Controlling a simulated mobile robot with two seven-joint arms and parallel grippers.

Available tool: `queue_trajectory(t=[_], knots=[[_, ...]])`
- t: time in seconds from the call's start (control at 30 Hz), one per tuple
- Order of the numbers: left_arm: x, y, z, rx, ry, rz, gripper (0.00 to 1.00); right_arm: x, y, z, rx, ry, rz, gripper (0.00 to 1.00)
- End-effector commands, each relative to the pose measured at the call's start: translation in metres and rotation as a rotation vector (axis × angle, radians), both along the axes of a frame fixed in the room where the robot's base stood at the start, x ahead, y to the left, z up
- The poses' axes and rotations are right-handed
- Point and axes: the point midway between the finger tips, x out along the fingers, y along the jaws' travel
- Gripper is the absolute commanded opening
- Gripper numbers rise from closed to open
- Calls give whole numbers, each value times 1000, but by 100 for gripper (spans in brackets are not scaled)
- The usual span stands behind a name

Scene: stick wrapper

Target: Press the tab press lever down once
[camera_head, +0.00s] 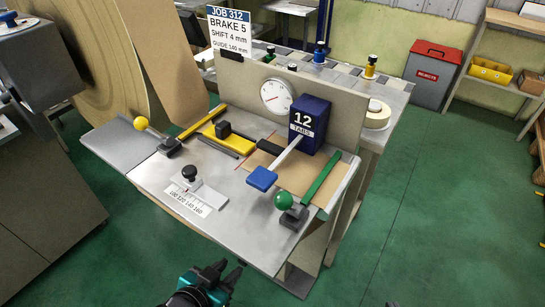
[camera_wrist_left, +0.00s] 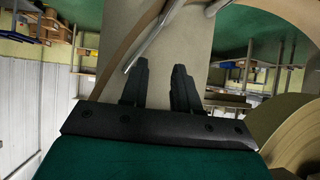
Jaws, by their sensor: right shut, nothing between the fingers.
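The tab press is the dark blue box (camera_head: 309,123) marked 12 TABS. Its lever arm (camera_head: 286,152) slopes down to the front left, ending in a blue pad (camera_head: 262,179) above the worktable. My left gripper (camera_head: 230,268) is below the table's front edge, well apart from the lever. In the left wrist view its two dark fingers (camera_wrist_left: 160,85) stand apart with nothing between them. Only a small dark tip of my right gripper (camera_head: 392,304) shows at the bottom edge, far from the lever.
The worktable (camera_head: 150,178) carries a yellow-knobbed lever (camera_head: 142,123), a green-knobbed lever (camera_head: 284,201), a black-knobbed scale guide (camera_head: 190,173) and a round dial (camera_head: 276,95). A large brown roll (camera_head: 90,60) stands behind left. Green floor (camera_head: 440,220) is clear at right.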

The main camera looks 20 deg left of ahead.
Motion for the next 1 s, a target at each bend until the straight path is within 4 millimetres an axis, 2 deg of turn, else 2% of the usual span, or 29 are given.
queue_trajectory(t=[0.03,0.3,1.0], knots=[[0,0,0,0,0,0,25,0,0,0,0,0,0,0],[0,0,0,0,-1,0,0,0,0,0,0,0,0,0],[0,0,1,0,-2,0,0,0,0,0,1,0,1,0]])
